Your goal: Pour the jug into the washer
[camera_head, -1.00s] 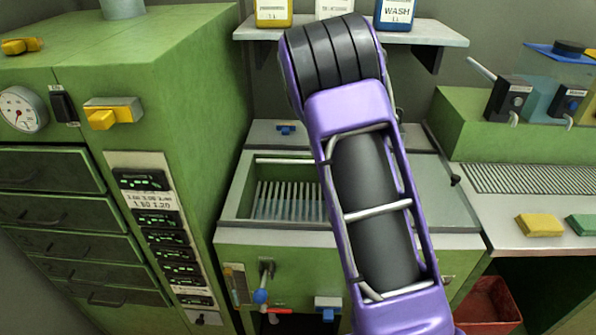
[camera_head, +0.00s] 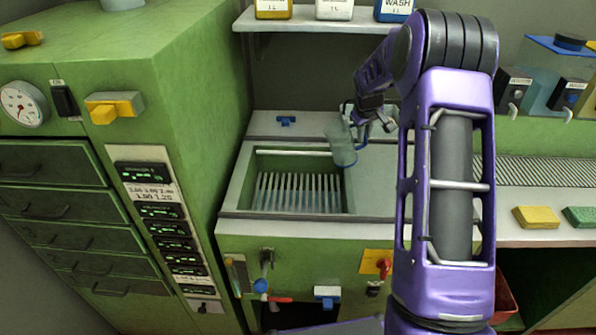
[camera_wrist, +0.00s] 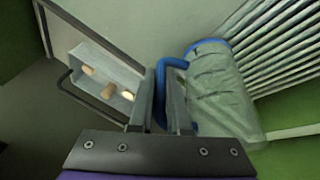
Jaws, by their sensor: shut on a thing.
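The jug (camera_head: 341,145) is a translucent grey-green vessel with a blue rim and blue handle. It is strongly tilted above the right part of the washer's open basin, its blue-edged end lower. My gripper (camera_head: 366,122) is to its right, shut on the blue handle. In the wrist view the jug (camera_wrist: 222,98) lies right of my gripper (camera_wrist: 161,92), the handle between the fingers. The washer (camera_head: 232,190) is a green cabinet with a grey top and an open basin of pale slats. I cannot tell whether liquid is leaving the jug.
A box (camera_wrist: 122,98) with corks shows left of the fingers in the wrist view. A green cabinet (camera_head: 200,80) with drawers stands left. A shelf (camera_head: 300,22) with bottles is above. Sponges (camera_head: 536,217) lie on the right counter.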

